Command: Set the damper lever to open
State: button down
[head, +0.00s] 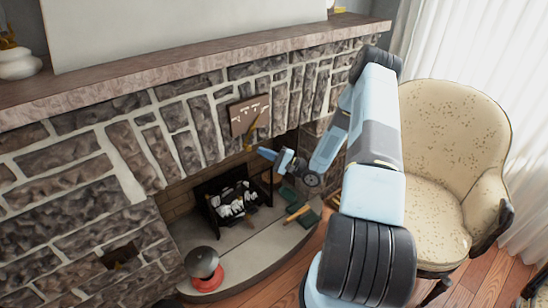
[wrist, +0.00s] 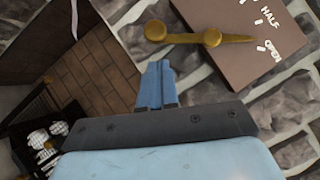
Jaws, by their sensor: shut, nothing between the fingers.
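The brass damper lever (wrist: 185,38) is mounted on a brown plate (wrist: 222,75), with its round knob at the left in the wrist view. Its thin pointer end lies between the HALF and OPEN marks, a little nearer OPEN. In the head view the plate (head: 240,112) is on the stone fireplace front, with the lever (head: 249,132) hanging below its labels. My gripper (wrist: 155,66) is shut and empty, its blue fingertips just below the knob in the wrist view. A gap shows between them. In the head view my gripper (head: 262,153) is below and right of the lever.
The firebox opening holds a dark grate (head: 232,205) with black and white pieces. A dark dome on a red base (head: 204,270) stands on the hearth (head: 240,250). Green objects (head: 306,218) lie on the hearth's right. An armchair (head: 450,140) stands right of my arm.

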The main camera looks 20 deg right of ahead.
jog(key=shift+s+a+r, duration=0.1)
jog(key=shift+a+r, duration=0.15)
jog(key=shift+a, duration=0.25)
jog(key=shift+a+r, duration=0.25)
jog(key=shift+a, duration=0.25)
jog(key=shift+a, duration=0.1)
jog(key=m, duration=0.1)
jog(key=a+m+t, duration=0.1)
jog(key=shift+s+a+r+m+t, duration=0.15)
jog(key=shift+s+m+t, duration=0.1)
jog(key=shift+m+t, duration=0.05)
